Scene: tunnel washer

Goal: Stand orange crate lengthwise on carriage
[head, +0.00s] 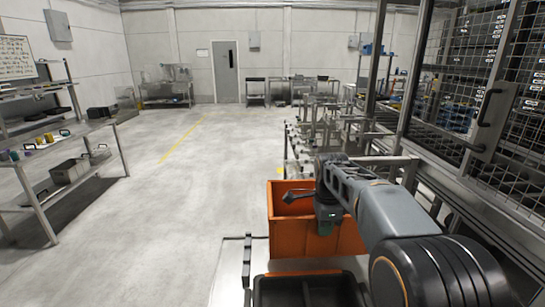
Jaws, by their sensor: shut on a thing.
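The orange crate (288,236) is at the lower centre of the head view, just beyond a metal surface in front of me. My gripper (326,222) reaches down at the crate and is shut, apparently on it; the fingertips are partly hidden. My arm covers the crate's right part. The crate looks upright, with its opening up. What lies under the crate is hidden. A metal structure (385,160) stands just beyond and to the right of the crate; I cannot tell whether this is the carriage.
A black tray (262,291) sits on the metal surface (229,270) close in front. A wire-mesh cage (470,90) with a handle stands on the right. A workbench (75,135) with shelves stands on the left. The grey floor (180,200) between is clear.

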